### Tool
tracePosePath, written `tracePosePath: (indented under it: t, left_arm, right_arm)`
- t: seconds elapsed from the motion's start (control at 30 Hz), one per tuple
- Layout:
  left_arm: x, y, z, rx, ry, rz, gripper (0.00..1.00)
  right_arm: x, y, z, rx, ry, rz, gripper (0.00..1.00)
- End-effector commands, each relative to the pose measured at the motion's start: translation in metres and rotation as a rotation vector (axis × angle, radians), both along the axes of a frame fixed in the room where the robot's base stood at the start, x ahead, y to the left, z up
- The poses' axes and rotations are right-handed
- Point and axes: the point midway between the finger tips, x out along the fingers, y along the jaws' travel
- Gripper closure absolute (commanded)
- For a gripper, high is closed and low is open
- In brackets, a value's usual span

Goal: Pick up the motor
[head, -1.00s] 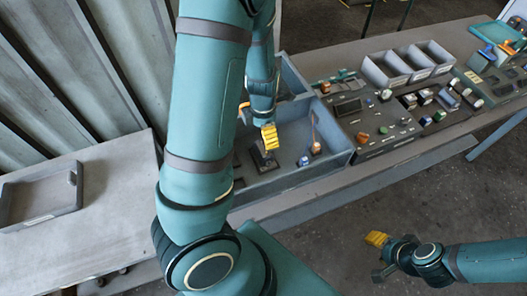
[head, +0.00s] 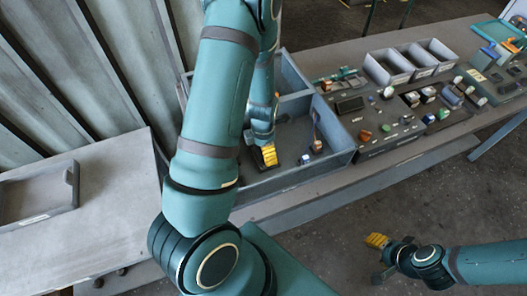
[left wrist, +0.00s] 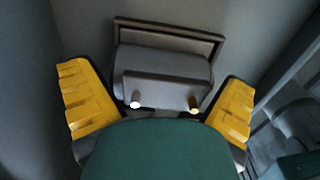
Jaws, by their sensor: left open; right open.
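A grey rounded body with two small metal pins, which looks like the motor (left wrist: 160,65), lies between the fingers in the left wrist view. A dark rectangular frame is around its far side. My left gripper (head: 268,156) is low inside the grey bin (head: 338,158). Its yellow fingers stand apart on either side of the motor, with a gap on both sides. In the head view the gripper and arm hide most of the motor. My right gripper (head: 378,246) is open and empty over the floor, away from the bench.
Small coloured parts (head: 316,146) lie in the bin right of the left gripper. The bin's walls are close. Grey open boxes (head: 388,80) and a board with several parts stand to the right. An empty tray (head: 75,190) sits on the left table.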

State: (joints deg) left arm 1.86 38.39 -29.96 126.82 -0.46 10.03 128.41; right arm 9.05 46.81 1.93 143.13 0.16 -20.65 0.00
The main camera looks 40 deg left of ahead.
Motion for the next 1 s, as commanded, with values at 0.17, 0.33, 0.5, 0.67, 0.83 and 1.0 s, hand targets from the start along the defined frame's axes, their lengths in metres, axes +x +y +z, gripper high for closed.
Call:
tracePosePath:
  t: [0.17, 0.33, 0.5, 0.67, 0.83, 1.0]
  left_arm:
    - [0.000, 0.000, 0.000, 0.000, 0.000, -0.001, 0.25]
    - [0.000, 0.000, 0.001, 0.000, 0.000, -0.001, 0.62]
    - [0.000, 0.000, 0.001, 0.000, -0.001, -0.001, 0.62]
    - [0.000, 0.000, 0.002, 0.000, -0.001, -0.002, 0.62]
    - [0.001, 0.000, 0.020, 0.001, -0.004, -0.004, 0.67]
    - [0.002, -0.001, 0.053, 0.001, -0.006, -0.004, 0.74]
  right_arm:
    - [0.000, 0.000, 0.000, 0.000, 0.000, 0.000, 0.53]
    - [0.000, 0.000, 0.000, 0.000, 0.000, 0.000, 0.53]
    - [0.000, 0.000, 0.000, 0.000, 0.000, 0.000, 0.53]
    - [0.000, 0.000, 0.000, 0.000, 0.000, 0.000, 0.53]
    - [0.000, 0.000, 0.004, 0.000, 0.000, 0.001, 0.53]
    - [0.000, 0.000, 0.010, 0.001, 0.000, 0.002, 0.53]
